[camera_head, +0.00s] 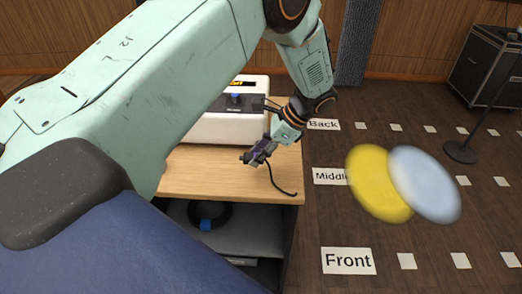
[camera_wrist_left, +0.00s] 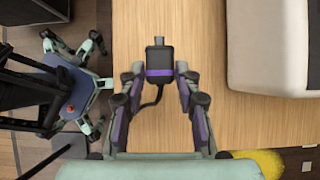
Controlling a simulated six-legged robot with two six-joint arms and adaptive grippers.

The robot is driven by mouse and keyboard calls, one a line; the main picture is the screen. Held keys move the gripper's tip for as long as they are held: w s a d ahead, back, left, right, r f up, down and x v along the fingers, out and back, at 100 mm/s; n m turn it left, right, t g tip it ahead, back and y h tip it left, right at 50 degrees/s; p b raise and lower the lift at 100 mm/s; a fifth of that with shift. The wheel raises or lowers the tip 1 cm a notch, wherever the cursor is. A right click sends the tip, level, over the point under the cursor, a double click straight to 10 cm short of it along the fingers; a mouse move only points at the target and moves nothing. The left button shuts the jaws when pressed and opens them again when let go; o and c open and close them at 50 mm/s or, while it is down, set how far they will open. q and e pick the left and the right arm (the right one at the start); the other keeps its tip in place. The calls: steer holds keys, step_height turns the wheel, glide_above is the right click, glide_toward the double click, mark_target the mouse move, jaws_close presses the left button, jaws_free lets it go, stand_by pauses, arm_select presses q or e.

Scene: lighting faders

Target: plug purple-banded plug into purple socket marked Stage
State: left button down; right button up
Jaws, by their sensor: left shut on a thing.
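My left gripper (camera_head: 256,153) is above the wooden table (camera_head: 200,180) near its right side, in front of the white console (camera_head: 228,128). In the left wrist view, this gripper (camera_wrist_left: 160,78) is shut on the purple-banded plug (camera_wrist_left: 158,60), a black block with a purple band and a grey metal tip. The tip points away from the gripper, toward the top of that view. Its black cable (camera_wrist_left: 150,98) trails back between the fingers; in the head view the cable (camera_head: 281,184) hangs toward the table's right edge. The purple socket marked Stage cannot be made out. My right gripper is not in view.
The white console also fills the upper right of the left wrist view (camera_wrist_left: 268,45). A shelf (camera_head: 225,232) with dark items lies under the tabletop. Overlapping yellow (camera_head: 375,185) and pale blue (camera_head: 428,185) discs show right of the table. Bare wood surrounds the plug.

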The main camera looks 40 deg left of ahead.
arm_select(q)
steer(key=shift+w, duration=0.1)
steer(key=shift+n, duration=0.3)
steer(key=s+d+n+g+h+b, duration=0.1)
steer(key=s+d+n+h+b, duration=0.1)
steer(key=s+d+n, duration=0.3)
steer(key=s+d+n+g+h+b, duration=0.2)
steer(key=s+d+n, duration=0.3)
steer(key=d, duration=0.4)
steer(key=shift+s+d+f+n+h, duration=0.3)
steer(key=shift+n+h, duration=0.2)
steer(key=shift+h, duration=0.4)
steer(key=shift+a, duration=0.1)
